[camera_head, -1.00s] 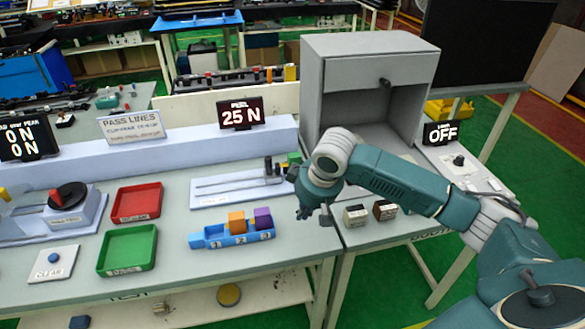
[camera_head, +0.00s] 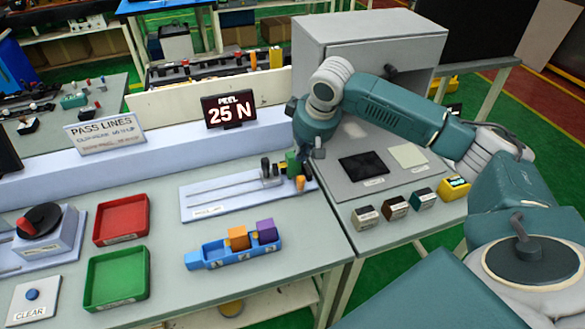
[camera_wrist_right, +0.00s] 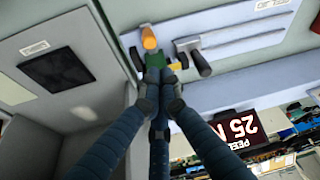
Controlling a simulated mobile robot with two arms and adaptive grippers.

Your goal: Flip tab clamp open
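The clamp fixture is a pale plate (camera_head: 215,205) with long rails. At its right end stand dark posts, a green clamp body (camera_head: 292,163) and an orange tab (camera_head: 300,183). My right gripper (camera_head: 314,152) points down just beside the green body, partly hidden by its own wrist. In the right wrist view its fingertips (camera_wrist_right: 160,78) are together at the green body (camera_wrist_right: 153,62), with the orange tab (camera_wrist_right: 149,38) just beyond. I cannot tell whether anything is between the fingertips. My left gripper is not in view.
A display (camera_head: 231,110) reads PEEL 25 N. A blue holder (camera_head: 208,258) carries an orange and a purple block. Red (camera_head: 121,218) and green (camera_head: 117,279) trays lie at left. A grey cabinet (camera_head: 365,45) stands behind my right arm. Several small blocks line the right table edge.

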